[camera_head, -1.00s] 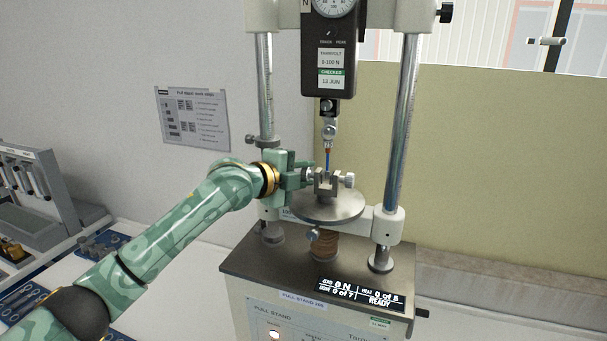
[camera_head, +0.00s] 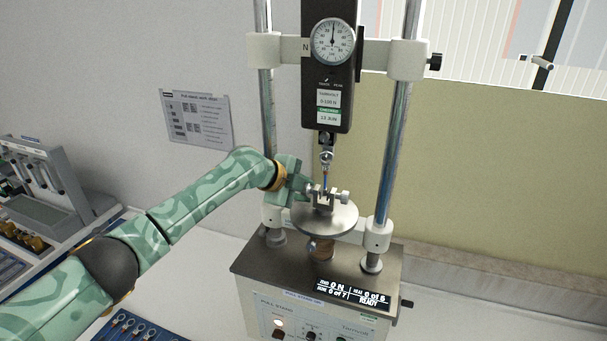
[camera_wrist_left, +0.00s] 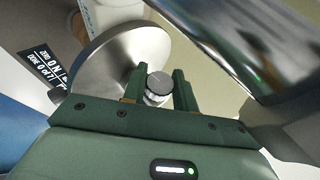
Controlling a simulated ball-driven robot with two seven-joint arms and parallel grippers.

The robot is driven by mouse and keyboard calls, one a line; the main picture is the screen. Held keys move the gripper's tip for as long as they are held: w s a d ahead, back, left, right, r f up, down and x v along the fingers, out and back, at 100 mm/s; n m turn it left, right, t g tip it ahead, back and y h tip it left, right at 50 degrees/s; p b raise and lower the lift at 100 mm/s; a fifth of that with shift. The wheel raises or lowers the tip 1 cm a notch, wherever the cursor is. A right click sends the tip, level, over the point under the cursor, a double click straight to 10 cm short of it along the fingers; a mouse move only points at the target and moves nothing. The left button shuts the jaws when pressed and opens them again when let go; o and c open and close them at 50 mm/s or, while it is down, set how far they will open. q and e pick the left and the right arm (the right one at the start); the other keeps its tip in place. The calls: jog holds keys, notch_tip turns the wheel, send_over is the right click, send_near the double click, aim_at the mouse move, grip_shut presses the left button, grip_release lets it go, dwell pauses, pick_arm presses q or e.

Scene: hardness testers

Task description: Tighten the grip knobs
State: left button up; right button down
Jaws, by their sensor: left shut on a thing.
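The lower grip (camera_head: 323,202) is a small metal vise on the round steel plate (camera_head: 340,221) of the pull stand. Its right grip knob (camera_head: 343,198) shows clear in the head view. My left gripper (camera_head: 303,188) comes from the left and is shut on the left grip knob (camera_wrist_left: 157,86), which sits between its fingers in the left wrist view. The fingers mostly hide this knob in the head view. A thin red and blue lead (camera_head: 325,182) runs from the upper hook (camera_head: 326,158) down to the grip. My right gripper is not in view.
The force gauge (camera_head: 333,42) hangs above between two steel columns (camera_head: 396,135). The display (camera_head: 352,294) reads 0 N and READY. A blue tray (camera_head: 130,326) with ring terminals lies at the lower left. A grey rack (camera_head: 40,190) stands far left.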

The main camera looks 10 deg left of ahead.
pick_arm(q)
jog(key=shift+g+p, duration=0.55)
jog(key=shift+g, duration=0.05)
jog(key=shift+f, duration=0.1)
jog(key=o, duration=1)
jog(key=shift+c, duration=0.2)
jog(key=b+v, duration=0.1)
jog(key=v, duration=1.5)
jog(key=shift+r, duration=0.3)
jog(key=shift+s+d, duration=0.15)
jog(key=shift+d, duration=0.05)
